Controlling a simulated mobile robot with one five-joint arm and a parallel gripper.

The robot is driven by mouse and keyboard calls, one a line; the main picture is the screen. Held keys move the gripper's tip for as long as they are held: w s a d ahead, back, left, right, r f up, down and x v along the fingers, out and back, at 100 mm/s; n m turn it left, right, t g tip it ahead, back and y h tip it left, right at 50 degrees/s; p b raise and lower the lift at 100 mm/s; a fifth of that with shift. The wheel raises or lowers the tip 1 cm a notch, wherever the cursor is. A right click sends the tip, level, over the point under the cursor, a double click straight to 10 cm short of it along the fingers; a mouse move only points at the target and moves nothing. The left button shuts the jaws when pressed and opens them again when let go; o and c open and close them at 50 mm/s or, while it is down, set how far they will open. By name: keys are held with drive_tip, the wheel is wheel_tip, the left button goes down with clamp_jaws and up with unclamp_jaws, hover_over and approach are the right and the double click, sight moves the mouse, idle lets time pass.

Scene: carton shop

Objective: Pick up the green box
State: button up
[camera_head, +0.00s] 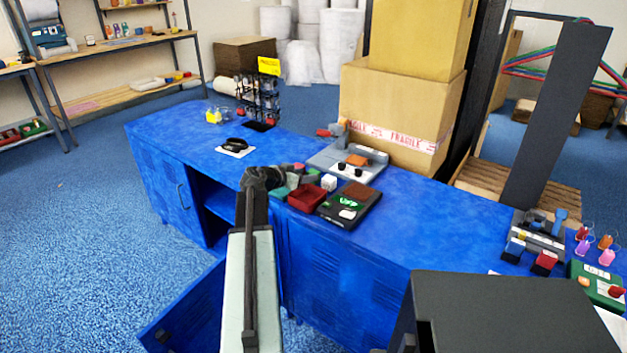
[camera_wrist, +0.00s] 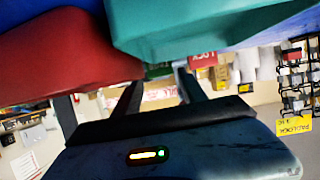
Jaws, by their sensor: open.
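The green box (camera_wrist: 205,28) fills the upper right of the wrist view, close to the camera, with its upper part cut off. In the head view a small piece of green (camera_head: 281,192) shows beside my gripper, partly hidden by it. My gripper (camera_wrist: 160,82) is open, and its dark fingers point toward the underside of the green box in the wrist view. I see nothing held between them, and cannot tell whether they touch the box. In the head view my gripper (camera_head: 290,175) is low over the blue bench top.
A red bin (camera_head: 307,198) stands right beside the green piece; red also fills the wrist view's upper left (camera_wrist: 60,50). Large cartons (camera_head: 395,110) stand behind. The blue bench (camera_head: 185,130) is mostly clear at left.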

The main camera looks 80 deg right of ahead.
drive_tip(key=b+x, duration=0.1)
drive_tip(key=x, duration=0.2)
drive_tip(key=shift+d+f, duration=0.25)
drive_tip(key=shift+r, duration=0.1)
clamp_jaws()
wheel_tip(320, 180, up, 10)
drive_tip(key=p, duration=1)
drive_tip(key=shift+r+p, duration=0.15)
drive_tip(key=shift+p, duration=0.15)
